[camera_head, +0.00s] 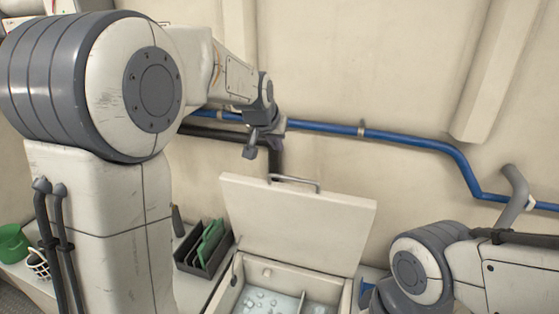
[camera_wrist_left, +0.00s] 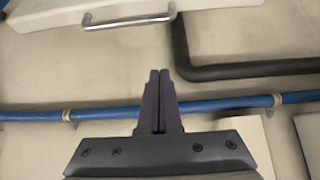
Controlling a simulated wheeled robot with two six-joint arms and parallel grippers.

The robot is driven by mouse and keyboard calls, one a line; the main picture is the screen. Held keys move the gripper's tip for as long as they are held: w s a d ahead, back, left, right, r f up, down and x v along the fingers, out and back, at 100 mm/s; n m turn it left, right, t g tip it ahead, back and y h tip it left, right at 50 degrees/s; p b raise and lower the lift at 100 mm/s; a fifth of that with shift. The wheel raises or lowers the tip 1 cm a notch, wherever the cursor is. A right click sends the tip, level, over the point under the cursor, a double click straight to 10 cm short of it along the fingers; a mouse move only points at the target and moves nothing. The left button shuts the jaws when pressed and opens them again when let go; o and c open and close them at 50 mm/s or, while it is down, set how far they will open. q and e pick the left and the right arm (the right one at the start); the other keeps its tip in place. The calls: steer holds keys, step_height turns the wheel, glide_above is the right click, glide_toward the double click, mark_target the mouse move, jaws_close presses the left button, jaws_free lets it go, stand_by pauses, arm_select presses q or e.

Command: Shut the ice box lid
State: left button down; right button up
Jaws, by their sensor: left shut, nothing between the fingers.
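The ice box (camera_head: 339,302) is at the bottom middle of the head view, with ice and a divider inside. Its white lid (camera_head: 298,225) stands open, tilted up against the wall side, with a metal handle (camera_head: 293,181) along its top edge. My left gripper (camera_head: 250,153) is shut and empty, above and a little left of the handle, apart from the lid. In the left wrist view the shut fingers (camera_wrist_left: 159,73) point toward the wall, and the handle (camera_wrist_left: 130,21) and lid edge (camera_wrist_left: 55,14) show at the top. My right gripper is not visible.
A blue pipe (camera_head: 405,139) and a dark pipe (camera_wrist_left: 240,70) run along the wall behind the lid. A dark rack with green items (camera_head: 204,246) stands left of the ice box.

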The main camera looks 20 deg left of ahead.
arm_select(q)
steer(key=p, duration=0.3)
glide_above(279, 183)
steer(key=w, duration=0.3)
step_height(279, 183, down, 7)
steer(key=s, duration=0.3)
steer(key=shift+f, duration=0.2)
steer(key=shift+s+f, duration=0.25)
steer(key=shift+s, duration=0.3)
